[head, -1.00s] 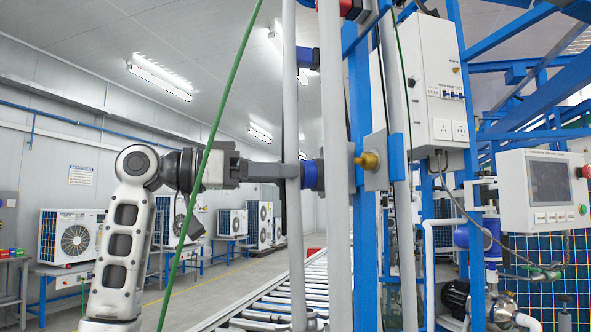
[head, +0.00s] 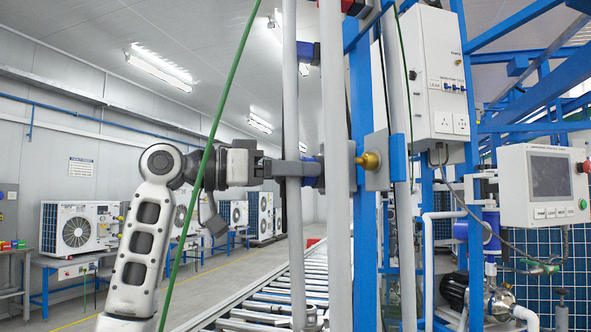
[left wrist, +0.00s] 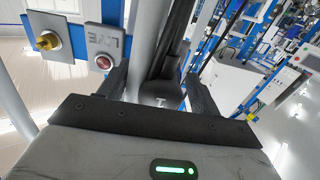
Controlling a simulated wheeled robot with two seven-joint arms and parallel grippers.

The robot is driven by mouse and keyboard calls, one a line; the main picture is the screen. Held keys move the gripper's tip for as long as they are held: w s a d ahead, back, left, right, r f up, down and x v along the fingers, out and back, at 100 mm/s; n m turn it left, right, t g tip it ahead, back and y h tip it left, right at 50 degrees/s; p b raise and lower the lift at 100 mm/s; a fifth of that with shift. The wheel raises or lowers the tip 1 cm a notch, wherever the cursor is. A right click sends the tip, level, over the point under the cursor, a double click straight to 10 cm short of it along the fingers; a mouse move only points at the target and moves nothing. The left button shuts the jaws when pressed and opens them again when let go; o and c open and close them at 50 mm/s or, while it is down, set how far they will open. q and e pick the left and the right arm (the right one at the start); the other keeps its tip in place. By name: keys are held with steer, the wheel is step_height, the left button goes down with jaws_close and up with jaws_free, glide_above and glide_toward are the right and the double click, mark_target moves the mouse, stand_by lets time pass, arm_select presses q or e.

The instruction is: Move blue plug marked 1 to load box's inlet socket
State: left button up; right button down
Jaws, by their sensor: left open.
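My left gripper (head: 292,169) is open beside the upright grey pipes in the head view, close to a blue cylindrical part (head: 313,165) that it partly hides. In the left wrist view my left gripper's dark fingers (left wrist: 158,92) stand apart, with a dark rounded end (left wrist: 160,97) between them. That end bears a small white mark that I cannot read for sure. Whether it is the blue plug marked 1, I cannot tell. A white wall box (head: 437,75) with outlets shows at the upper right; I cannot tell whether it is the load box. My right gripper is out of view.
A brass fitting (head: 368,160) sits on a grey plate just right of the pipes; a red lamp (left wrist: 104,62) shows in the wrist view. A green hose (head: 213,140) crosses before my arm. Blue posts and a screen panel (head: 548,185) stand right; a roller conveyor (head: 270,300) runs below.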

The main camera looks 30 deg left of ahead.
arm_select(q)
steer(key=shift+c, duration=0.3)
stand_by(0.7)
steer(key=c, duration=1.3)
steer(key=shift+o, duration=0.2)
steer(key=v, duration=0.6)
steer(key=shift+a, duration=0.1)
